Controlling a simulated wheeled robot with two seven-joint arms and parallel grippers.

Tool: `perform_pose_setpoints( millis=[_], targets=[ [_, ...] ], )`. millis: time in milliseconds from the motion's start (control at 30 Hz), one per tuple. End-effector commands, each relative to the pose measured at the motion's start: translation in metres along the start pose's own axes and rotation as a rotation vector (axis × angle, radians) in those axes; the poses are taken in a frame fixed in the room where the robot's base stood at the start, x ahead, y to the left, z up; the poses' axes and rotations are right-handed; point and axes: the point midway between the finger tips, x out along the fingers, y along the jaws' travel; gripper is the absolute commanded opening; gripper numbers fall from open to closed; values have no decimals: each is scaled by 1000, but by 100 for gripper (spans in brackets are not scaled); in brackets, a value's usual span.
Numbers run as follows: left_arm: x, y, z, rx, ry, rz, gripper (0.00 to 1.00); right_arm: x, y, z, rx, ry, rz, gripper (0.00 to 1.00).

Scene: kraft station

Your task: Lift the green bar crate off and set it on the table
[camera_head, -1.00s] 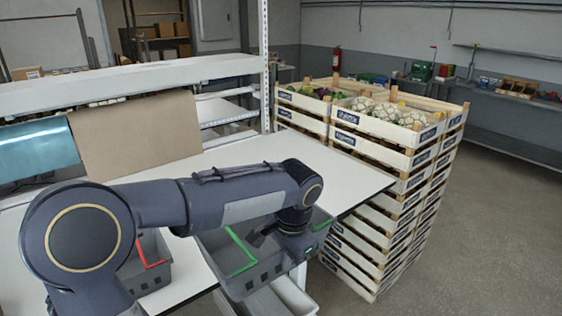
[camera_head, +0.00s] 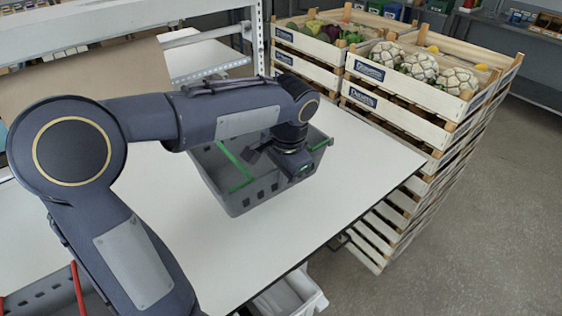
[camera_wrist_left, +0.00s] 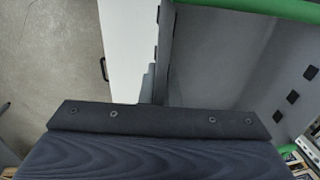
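The green bar crate (camera_head: 262,192) is a grey, open plastic crate with slots in its side and green bars at its top. In the head view it is over the white table top (camera_head: 345,150); whether its bottom touches the table I cannot tell. My left gripper (camera_head: 288,160) is at the crate's right part and appears shut on its wall, with the fingertips mostly hidden. In the left wrist view the crate's grey wall (camera_wrist_left: 215,62) and a green bar (camera_wrist_left: 255,8) are close to the dark gripper body. My right gripper is not in view.
Stacked wooden crates of vegetables (camera_head: 400,88) stand behind the table's right edge. A grey crate with a red bar (camera_head: 78,290) shows at bottom left, partly behind my arm. A white bin (camera_head: 290,296) is below the table's front edge. The table's right part is bare.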

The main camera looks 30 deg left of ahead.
Motion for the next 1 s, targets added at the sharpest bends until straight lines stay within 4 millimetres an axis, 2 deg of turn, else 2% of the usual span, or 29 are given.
perform_pose_setpoints(
  millis=[267, 1000],
  targets=[
    [16, 3, 0, 0, 2, -1, 0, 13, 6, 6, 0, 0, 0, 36],
    [86, 15, 4, 0, 2, -2, 0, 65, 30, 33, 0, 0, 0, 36]
  ],
)
